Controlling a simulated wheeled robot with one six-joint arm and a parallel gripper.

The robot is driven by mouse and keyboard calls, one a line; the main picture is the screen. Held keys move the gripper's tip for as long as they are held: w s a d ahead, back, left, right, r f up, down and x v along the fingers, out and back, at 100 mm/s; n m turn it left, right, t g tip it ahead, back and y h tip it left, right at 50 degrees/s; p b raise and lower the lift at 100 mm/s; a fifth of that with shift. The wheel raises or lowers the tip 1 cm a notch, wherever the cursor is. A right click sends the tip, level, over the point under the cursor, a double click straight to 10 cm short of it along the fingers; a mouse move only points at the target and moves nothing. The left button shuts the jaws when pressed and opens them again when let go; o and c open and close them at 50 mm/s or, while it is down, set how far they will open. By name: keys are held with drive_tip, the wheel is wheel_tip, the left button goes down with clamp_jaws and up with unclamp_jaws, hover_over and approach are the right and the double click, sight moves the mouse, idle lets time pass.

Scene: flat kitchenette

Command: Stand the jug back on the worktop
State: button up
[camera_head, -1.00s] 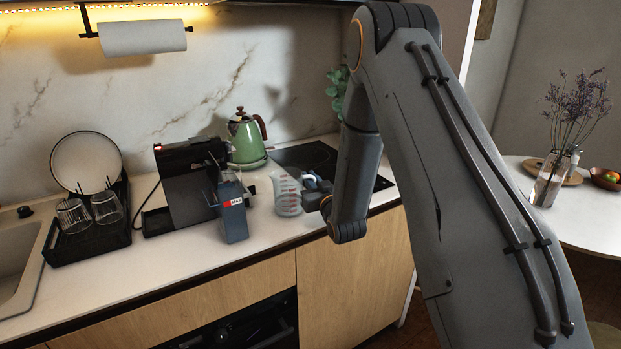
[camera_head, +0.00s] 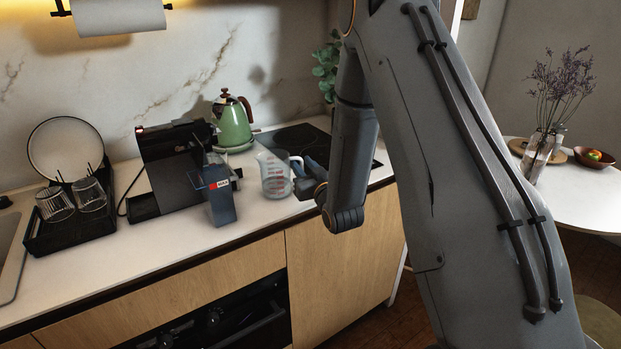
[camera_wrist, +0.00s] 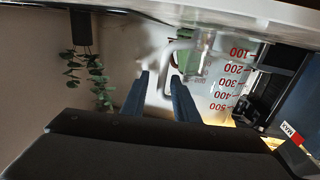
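The clear measuring jug (camera_head: 275,176) with red marks stands upright on the worktop (camera_head: 165,256), between the coffee machine and my gripper. My gripper (camera_head: 308,172) is just to the right of its handle, partly hidden by my arm. In the wrist view, which is upside down, the jug (camera_wrist: 222,85) shows its red numbers, with the worktop at the top edge. The two blue fingers of my gripper (camera_wrist: 158,85) are apart, with the pale handle showing at their tips and a gap between them. Contact with the handle cannot be told.
A coffee machine (camera_head: 170,168) with a grey-blue container (camera_head: 219,197) in front stands left of the jug. A green kettle (camera_head: 233,122) is behind, beside the dark hob (camera_head: 296,138). A dish rack (camera_head: 75,235) is at far left. The worktop's front strip is clear.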

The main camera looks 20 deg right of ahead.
drive_tip(key=s, duration=0.2)
drive_tip(key=s+b, duration=0.1)
drive_tip(key=s, duration=0.2)
drive_tip(key=s+d+b, duration=0.1)
drive_tip(key=s, duration=0.2)
drive_tip(key=shift+f+g, duration=0.25)
drive_tip(key=shift+g, duration=0.25)
drive_tip(key=s+f+g+h, duration=0.2)
drive_tip(key=s+f+g, duration=0.3)
drive_tip(key=s+g, duration=0.35)
drive_tip(key=s+a+m+g, duration=0.1)
drive_tip(key=s+g, duration=0.6)
drive_tip(key=s, duration=1.1)
drive_tip(key=shift+s+a+r, duration=0.2)
drive_tip(key=shift+s+r, duration=0.05)
drive_tip(key=shift+r, duration=0.2)
drive_tip(key=shift+o, duration=0.5)
drive_tip(key=shift+d, duration=0.1)
